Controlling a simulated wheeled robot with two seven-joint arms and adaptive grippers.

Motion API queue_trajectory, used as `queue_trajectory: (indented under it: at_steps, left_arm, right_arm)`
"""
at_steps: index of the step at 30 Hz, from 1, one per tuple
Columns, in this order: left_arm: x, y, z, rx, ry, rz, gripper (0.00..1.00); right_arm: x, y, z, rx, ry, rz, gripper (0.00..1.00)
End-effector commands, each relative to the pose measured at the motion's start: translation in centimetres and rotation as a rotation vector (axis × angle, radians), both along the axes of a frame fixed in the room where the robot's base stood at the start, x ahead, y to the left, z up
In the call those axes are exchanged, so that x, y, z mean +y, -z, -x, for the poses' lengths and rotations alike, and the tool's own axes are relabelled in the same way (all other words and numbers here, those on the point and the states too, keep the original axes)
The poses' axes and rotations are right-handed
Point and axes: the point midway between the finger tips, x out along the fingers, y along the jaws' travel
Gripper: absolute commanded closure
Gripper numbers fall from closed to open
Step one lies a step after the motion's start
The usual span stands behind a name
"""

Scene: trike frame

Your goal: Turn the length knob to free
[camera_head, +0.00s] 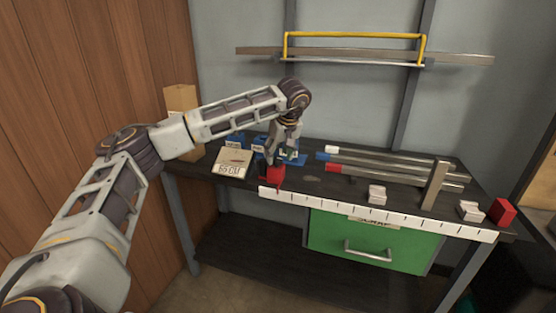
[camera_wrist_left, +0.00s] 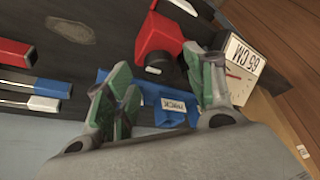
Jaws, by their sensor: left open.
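A red block (camera_head: 275,174) sits at the front left of the dark bench, by the left end of the white ruler strip. In the left wrist view the red block (camera_wrist_left: 160,35) carries a round dark part (camera_wrist_left: 160,60) with a small white mark, which looks like a knob; its setting cannot be read. My left gripper (camera_head: 282,156) is just behind and above the red block in the head view. In the wrist view its fingers (camera_wrist_left: 166,92) are apart and empty, with the knob-like part beyond the gap, not between the pads. My right gripper is out of view.
Metal bars (camera_head: 395,168), an upright post (camera_head: 434,185) and another red block (camera_head: 502,212) occupy the bench's right. A green drawer (camera_head: 335,235) hangs below.

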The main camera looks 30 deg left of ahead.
Motion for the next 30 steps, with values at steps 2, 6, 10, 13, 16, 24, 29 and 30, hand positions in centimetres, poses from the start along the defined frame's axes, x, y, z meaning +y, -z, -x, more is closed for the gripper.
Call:
queue_trajectory:
  at_steps: [2, 6, 10, 13, 16, 24, 29, 30]
  left_arm:
    - [0.3, 0.8, -0.2, 0.0, -0.001, 0.0, 0.46]
    - [0.5, 1.5, -0.3, 0.001, 0.0, 0.0, 0.46]
    - [0.6, 1.7, -0.4, 0.0, 0.0, 0.0, 0.46]
    - [0.6, 1.7, -0.4, 0.0, 0.0, 0.0, 0.46]
    - [0.6, 1.7, -0.4, 0.0, 0.0, 0.0, 0.46]
    - [0.6, 1.6, -0.4, 0.0, 0.0, 0.0, 0.76]
    - [0.6, 1.7, -0.4, 0.0, 0.0, 0.0, 0.91]
    - [0.6, 1.7, -0.4, 0.0, 0.0, 0.0, 0.91]
  right_arm:
    - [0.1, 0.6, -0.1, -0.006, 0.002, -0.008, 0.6]
    - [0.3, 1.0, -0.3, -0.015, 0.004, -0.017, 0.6]
    - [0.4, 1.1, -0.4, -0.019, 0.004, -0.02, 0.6]
    - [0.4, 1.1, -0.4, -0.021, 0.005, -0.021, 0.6]
    - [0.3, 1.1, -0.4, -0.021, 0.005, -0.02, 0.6]
    - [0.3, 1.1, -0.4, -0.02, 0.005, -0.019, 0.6]
    - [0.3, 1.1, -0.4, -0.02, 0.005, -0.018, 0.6]
    - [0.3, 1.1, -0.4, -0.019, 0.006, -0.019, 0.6]
